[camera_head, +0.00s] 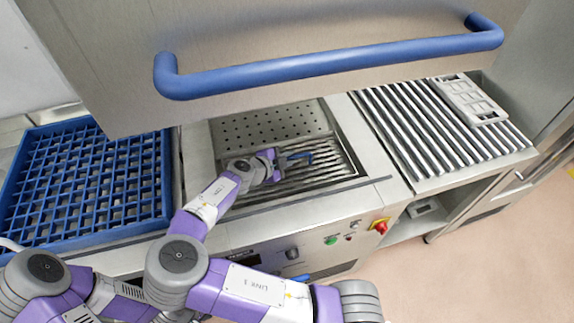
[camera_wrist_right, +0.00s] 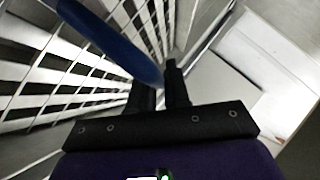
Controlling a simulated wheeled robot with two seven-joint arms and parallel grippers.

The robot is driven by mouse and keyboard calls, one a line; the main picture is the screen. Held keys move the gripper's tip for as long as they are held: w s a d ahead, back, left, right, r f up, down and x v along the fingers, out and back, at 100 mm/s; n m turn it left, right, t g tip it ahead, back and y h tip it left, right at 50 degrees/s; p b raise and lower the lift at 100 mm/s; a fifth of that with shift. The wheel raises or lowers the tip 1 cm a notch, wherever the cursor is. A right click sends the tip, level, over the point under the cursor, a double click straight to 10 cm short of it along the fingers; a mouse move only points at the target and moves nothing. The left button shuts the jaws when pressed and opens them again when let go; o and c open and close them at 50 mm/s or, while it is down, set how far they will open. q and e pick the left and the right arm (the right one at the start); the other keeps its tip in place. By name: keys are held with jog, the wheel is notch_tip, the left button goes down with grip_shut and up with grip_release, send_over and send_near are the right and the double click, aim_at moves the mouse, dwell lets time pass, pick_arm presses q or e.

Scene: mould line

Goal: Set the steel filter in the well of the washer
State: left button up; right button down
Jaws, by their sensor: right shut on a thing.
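The steel filter (camera_head: 325,172) is a slatted metal piece with a blue handle (camera_head: 298,157). It lies within the outline of the washer's well (camera_head: 352,150), in front of a perforated plate. I cannot tell whether it rests flat at the bottom. My right gripper (camera_head: 278,165) is shut on the blue handle, above the slats. In the right wrist view, the handle (camera_wrist_right: 115,42) runs down to the black fingers (camera_wrist_right: 160,90), with the metal grid (camera_wrist_right: 40,75) on the left. My left gripper is not in view.
The washer's raised hood with a long blue bar (camera_head: 330,68) hangs above the well. A blue rack (camera_head: 85,185) stands at left. A ribbed rack (camera_head: 430,130) with a grey moulded tray (camera_head: 470,98) is at right. A red knob (camera_head: 380,226) sits on the front.

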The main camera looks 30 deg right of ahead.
jog(key=shift+f, duration=1.35)
jog(key=shift+f+b, duration=0.2)
jog(key=shift+b, duration=0.15)
jog(key=c, duration=1.1)
grip_release()
jog(key=shift+r, duration=0.15)
jog(key=p+v, duration=0.1)
jog(key=v, duration=1.1)
jog(key=shift+p, duration=0.4)
jog(key=shift+r, duration=0.1)
